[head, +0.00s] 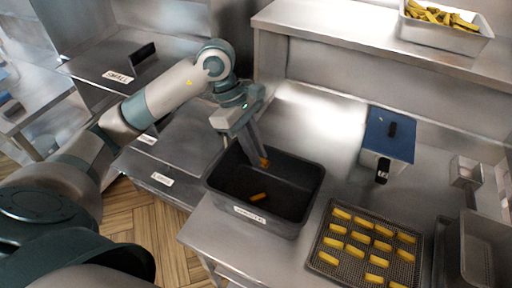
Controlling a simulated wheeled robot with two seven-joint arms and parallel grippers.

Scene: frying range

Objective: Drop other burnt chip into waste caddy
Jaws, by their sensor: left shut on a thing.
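The waste caddy (274,226) is a dark open bin with a white label on its front, standing on the steel counter. One orange-brown chip (258,197) lies on its floor. My left gripper (262,160) reaches down over the caddy's back part and is shut on another orange-brown chip (264,163), which shows at the fingertips. I cannot tell its exact height above the caddy floor. My right gripper does not show.
A mesh tray (326,244) with several yellow chips lies right of the caddy. A blue-topped container (390,135) with a dark handle stands behind it. Steel counter is bare behind the caddy.

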